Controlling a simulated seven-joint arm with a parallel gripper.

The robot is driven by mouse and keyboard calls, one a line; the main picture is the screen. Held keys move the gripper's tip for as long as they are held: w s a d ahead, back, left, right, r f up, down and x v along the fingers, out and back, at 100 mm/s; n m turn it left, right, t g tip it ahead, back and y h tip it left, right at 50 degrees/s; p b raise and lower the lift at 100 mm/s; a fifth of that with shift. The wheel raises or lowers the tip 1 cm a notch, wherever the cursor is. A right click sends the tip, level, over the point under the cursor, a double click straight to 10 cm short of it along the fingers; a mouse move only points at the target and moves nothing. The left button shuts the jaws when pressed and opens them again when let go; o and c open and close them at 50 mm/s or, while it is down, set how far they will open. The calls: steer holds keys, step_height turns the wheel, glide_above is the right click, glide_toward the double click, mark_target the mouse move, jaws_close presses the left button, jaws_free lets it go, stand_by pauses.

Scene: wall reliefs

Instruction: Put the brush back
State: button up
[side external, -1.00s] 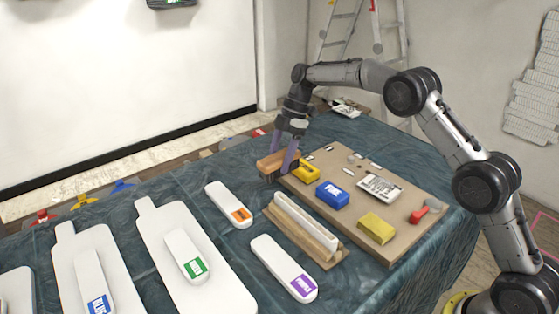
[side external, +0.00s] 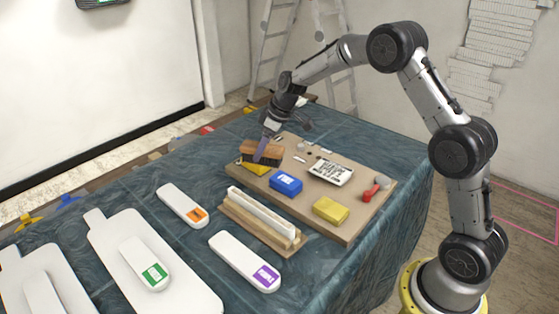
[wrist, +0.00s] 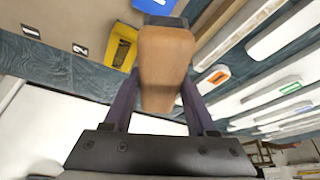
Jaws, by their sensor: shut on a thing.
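The brush (side external: 257,147) has a wooden back and dark bristles. My gripper (side external: 265,151) is shut on it, one purple finger showing across its near side. In the side external view the brush is at the far left corner of the brown board (side external: 318,212), overlapping a yellow block (side external: 257,169). I cannot tell whether it touches the board or the block. In the wrist view the wooden back (wrist: 165,65) lies between my two fingers (wrist: 160,98); the yellow block (wrist: 122,47) is beside it, and the bristles are mostly hidden.
A wooden rack with a white bar (side external: 262,217) stands in front. White labelled pieces (side external: 182,205) lie on the blue cloth.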

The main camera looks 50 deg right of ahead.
steer(key=s+d+r+m+h, duration=0.2)
steer(key=s+d+r+m, duration=0.25)
steer(key=s+d, duration=0.4)
steer(key=w+d+f, duration=0.1)
steer(key=w+f, duration=0.2)
steer(key=w, duration=0.1)
steer(key=w+d+f, duration=0.2)
steer(key=w+f, duration=0.2)
steer(key=w, duration=0.1)
steer(key=w+d+f, duration=0.2)
steer(key=w+f, duration=0.1)
steer(key=w, duration=0.1)
steer(key=shift+w+d+f, duration=0.1)
steer(key=shift+w+f, duration=0.15)
steer(key=shift+w, duration=0.1)
steer(key=shift+f, duration=1.5)
steer(key=shift+f, duration=0.1)
steer(key=o, duration=1.2)
steer(key=shift+f, duration=0.1)
